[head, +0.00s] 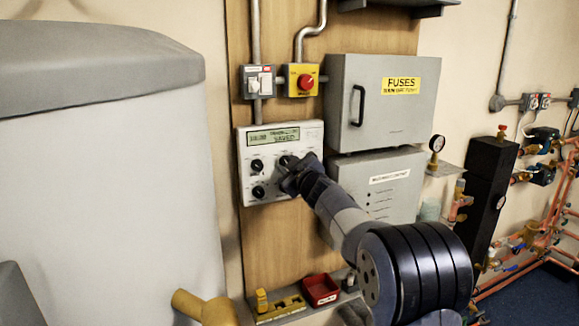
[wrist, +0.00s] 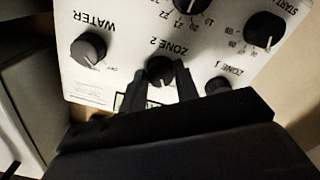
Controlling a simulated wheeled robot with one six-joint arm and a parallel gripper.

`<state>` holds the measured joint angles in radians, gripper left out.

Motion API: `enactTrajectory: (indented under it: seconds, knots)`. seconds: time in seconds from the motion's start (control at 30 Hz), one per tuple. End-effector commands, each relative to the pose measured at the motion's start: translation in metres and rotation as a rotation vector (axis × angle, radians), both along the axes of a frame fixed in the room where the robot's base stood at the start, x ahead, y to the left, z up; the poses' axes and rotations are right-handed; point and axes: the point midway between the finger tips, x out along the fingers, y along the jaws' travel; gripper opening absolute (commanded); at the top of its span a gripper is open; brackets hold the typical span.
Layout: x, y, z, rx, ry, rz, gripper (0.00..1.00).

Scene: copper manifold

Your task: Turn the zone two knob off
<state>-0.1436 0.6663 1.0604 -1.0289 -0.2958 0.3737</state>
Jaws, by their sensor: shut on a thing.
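The grey control panel (head: 247,190) hangs on a wooden board, with a small lit display at its top. The zone two knob (wrist: 160,69) is a black dial beside an inverted "ZONE 2" label in the wrist view. My gripper (wrist: 164,84) is shut on it, one finger on each side.
The water knob (wrist: 88,48) and zone one knob (wrist: 218,85) sit on either side. A grey fuse box (head: 385,105) and a red switch (head: 305,81) are near the panel. A large grey tank (head: 110,190) fills the left. A red tray (head: 321,290) lies below.

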Motion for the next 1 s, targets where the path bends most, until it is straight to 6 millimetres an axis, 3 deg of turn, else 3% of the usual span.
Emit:
enactTrajectory:
  seconds: [0.33, 0.87, 0.9, 1.0]
  knots:
    - [0.0000, -0.0001, -0.0001, -0.132, -0.055, 0.000, 0.07]
    - [0.0000, 0.0001, -0.0001, -0.153, -0.063, 0.001, 0.07]
    - [0.0000, 0.0001, -0.0001, -0.153, -0.063, 0.001, 0.32]
    - [0.0000, 0.0001, -0.0001, -0.153, -0.063, 0.001, 0.40]
